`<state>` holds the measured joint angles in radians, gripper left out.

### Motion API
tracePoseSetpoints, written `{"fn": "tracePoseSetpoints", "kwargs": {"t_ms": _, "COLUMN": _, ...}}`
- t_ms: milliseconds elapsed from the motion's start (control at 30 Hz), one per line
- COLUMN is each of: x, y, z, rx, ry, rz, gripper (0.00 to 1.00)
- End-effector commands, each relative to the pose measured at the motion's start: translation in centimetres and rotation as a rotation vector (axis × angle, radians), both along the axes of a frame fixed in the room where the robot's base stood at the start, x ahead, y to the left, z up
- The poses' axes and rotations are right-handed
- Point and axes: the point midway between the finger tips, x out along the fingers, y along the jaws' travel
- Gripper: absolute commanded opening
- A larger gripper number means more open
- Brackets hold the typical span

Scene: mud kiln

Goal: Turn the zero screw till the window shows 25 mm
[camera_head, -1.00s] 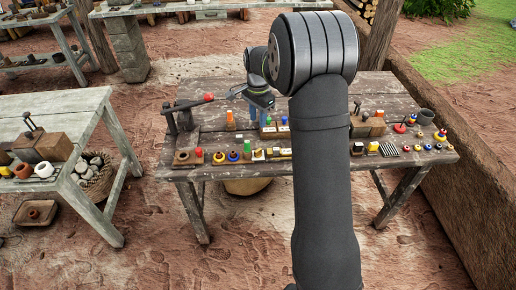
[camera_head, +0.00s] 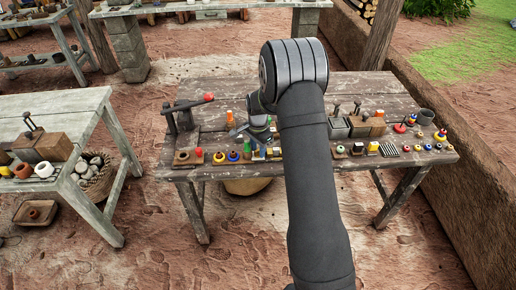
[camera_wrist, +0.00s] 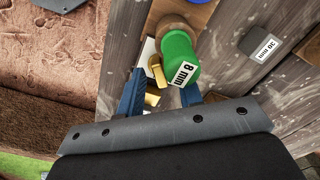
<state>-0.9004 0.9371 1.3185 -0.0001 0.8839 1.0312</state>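In the wrist view, a small brass-coloured part (camera_wrist: 157,72) lies between my gripper's (camera_wrist: 163,88) two blue fingers, beside a white face (camera_wrist: 148,50). It may be the zero screw, but I cannot be sure. The fingers are apart, with no clear contact on the brass part. A green cylinder labelled 8 mm (camera_wrist: 178,58) stands close by and overlaps the right finger. No window reading is legible. In the head view, my gripper is low over the front-middle of the wooden table (camera_head: 330,92), partly hidden by my arm.
A block labelled 30 mm (camera_wrist: 262,46) lies to the right in the wrist view. On the table, a red-tipped tool (camera_head: 208,98) is at the left, and several ringed pieces and wooden blocks stand at the right. Another table (camera_head: 70,120) stands left.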

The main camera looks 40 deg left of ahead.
Motion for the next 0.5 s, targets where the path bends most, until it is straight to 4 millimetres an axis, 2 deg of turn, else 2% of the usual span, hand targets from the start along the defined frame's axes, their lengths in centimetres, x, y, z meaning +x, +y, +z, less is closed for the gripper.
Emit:
{"fn": "tracePoseSetpoints", "kwargs": {"t_ms": 167, "x": 0.0, "y": 0.0, "z": 0.02, "rx": 0.0, "ry": 0.0, "rz": 0.0, "gripper": 0.31}}
{"fn": "tracePoseSetpoints", "kwargs": {"t_ms": 300, "x": 0.0, "y": 0.0, "z": 0.04, "rx": 0.0, "ry": 0.0, "rz": 0.0, "gripper": 0.03}}
{"fn": "tracePoseSetpoints", "kwargs": {"t_ms": 333, "x": 0.0, "y": 0.0, "z": 0.04, "rx": 0.0, "ry": 0.0, "rz": 0.0, "gripper": 0.0}}
{"fn": "tracePoseSetpoints", "kwargs": {"t_ms": 500, "x": 0.0, "y": 0.01, "z": 0.05, "rx": 0.0, "ry": 0.0, "rz": -0.01, "gripper": 0.0}}
